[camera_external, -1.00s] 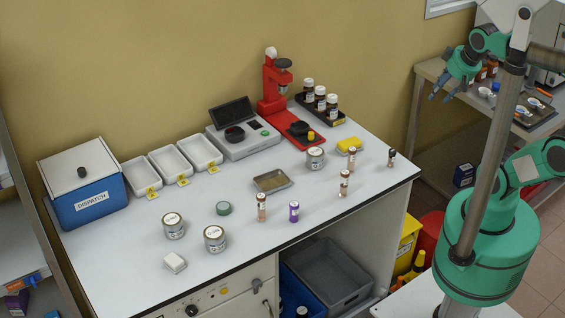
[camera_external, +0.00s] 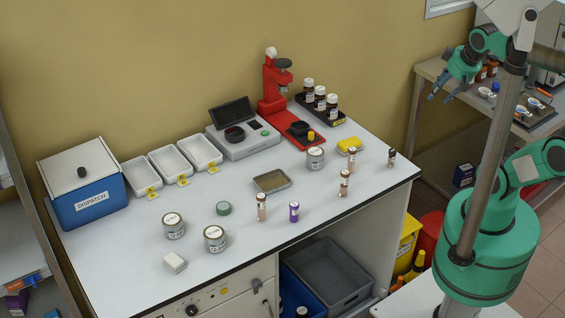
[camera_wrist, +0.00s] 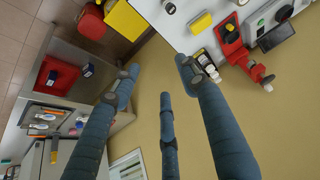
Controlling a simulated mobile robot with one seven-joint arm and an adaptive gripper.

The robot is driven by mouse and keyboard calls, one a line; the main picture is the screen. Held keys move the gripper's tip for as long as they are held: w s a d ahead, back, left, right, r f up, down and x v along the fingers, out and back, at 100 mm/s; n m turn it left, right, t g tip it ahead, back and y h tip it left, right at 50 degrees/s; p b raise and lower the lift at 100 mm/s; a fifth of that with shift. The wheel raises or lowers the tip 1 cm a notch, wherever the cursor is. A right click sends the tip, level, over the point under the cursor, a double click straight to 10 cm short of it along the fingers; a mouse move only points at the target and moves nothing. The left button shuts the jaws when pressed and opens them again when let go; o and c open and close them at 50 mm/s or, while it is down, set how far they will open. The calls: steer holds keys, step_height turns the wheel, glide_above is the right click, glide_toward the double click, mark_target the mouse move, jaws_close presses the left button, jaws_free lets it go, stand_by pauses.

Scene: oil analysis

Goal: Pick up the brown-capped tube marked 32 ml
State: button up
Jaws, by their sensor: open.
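Several small tubes stand upright on the white bench: brown-capped ones at the front middle (camera_external: 261,208), to its right (camera_external: 344,184) and farther back (camera_external: 352,160), and a dark-capped one (camera_external: 391,158) near the right edge. The marks are too small to read, so I cannot tell which is 32 ml. My gripper (camera_external: 440,96) is raised off the bench's right side, apart from all the tubes. In the wrist view its blue fingers (camera_wrist: 150,85) are spread and empty.
The white bench (camera_external: 125,265) also holds round tins (camera_external: 214,238), a shallow metal tray (camera_external: 272,181), a yellow block (camera_external: 349,145), a red stand (camera_external: 275,85) and a rack of dark-capped bottles (camera_external: 338,119). A second bench (camera_external: 430,72) stands behind my arm.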

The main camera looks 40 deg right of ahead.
steer(key=shift+w+r, duration=0.1)
steer(key=w+a+r+g+y+p, duration=0.15)
steer(key=w+a+r+p, duration=0.35)
steer(key=w+a, duration=0.7)
steer(key=w+a+f+g+p, duration=0.15)
steer(key=w+a, duration=0.25)
steer(key=a, duration=0.4)
steer(key=w+a+f+p, duration=0.15)
steer(key=w+a, duration=0.25)
steer(key=a, duration=0.4)
steer(key=s+a+f+g+p, duration=0.1)
steer(key=a+f, duration=0.4)
steer(key=a, duration=0.5)
steer(key=s+a+f+m+h+p, duration=0.1)
steer(key=s+a+f+p, duration=0.2)
steer(key=a, duration=0.8)
steer(key=s+a+f+g+p, duration=0.1)
steer(key=s+a+f+p, duration=0.1)
steer(key=a+f, duration=0.6)
steer(key=a+p, duration=0.1)
steer(key=a, duration=0.2)
steer(key=shift+a+g, duration=0.15)
steer(key=shift+g, duration=0.15)
steer(key=shift+h, duration=0.25)
